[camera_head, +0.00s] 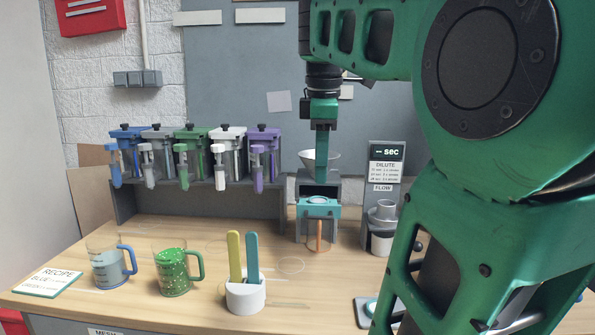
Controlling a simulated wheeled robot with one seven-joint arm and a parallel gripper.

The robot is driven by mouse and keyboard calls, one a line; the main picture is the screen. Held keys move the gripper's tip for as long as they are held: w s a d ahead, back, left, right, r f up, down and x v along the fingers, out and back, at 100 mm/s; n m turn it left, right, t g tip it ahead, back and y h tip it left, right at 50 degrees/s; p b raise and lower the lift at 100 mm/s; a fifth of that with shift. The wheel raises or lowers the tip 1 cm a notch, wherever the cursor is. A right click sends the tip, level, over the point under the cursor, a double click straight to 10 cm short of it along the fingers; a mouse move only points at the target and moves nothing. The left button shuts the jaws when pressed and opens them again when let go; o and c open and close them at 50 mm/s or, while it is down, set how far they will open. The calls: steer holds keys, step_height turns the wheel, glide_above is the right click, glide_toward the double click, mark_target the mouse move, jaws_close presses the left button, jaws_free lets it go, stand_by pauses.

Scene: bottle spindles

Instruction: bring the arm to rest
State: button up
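My green arm fills the right side and top of the head view, raised over the bench. No held object shows in the gripper. Part of the bench at the right is hidden behind my arm.
Several coloured dispensers (188,140) stand on a grey rack at the back left. A blue-handled mug (108,265), a green-filled mug (173,272), a white holder (245,296) with two sticks, a recipe card (50,282) and a flow unit (382,215) occupy the wooden bench (215,312).

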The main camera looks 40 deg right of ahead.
stand_by(0.4)
steer(key=s+a+f+m, duration=0.2)
steer(key=s+f+m, duration=0.2)
steer(key=f, duration=0.5)
steer(key=s+a+f+m+g+y, duration=0.1)
steer(key=s+a+f+m, duration=0.2)
steer(key=f+m, duration=0.3)
steer(key=s+a+f+m, duration=0.3)
steer(key=s+f+m, duration=0.1)
steer(key=f, duration=0.8)
steer(key=shift+s+f+m+y, duration=0.3)
steer(key=shift+s+m+y, duration=0.1)
steer(key=shift+s, duration=0.1)
steer(key=shift+w+f+g, duration=0.2)
steer(key=shift+w+g, duration=0.1)
steer(key=shift+w, duration=0.3)
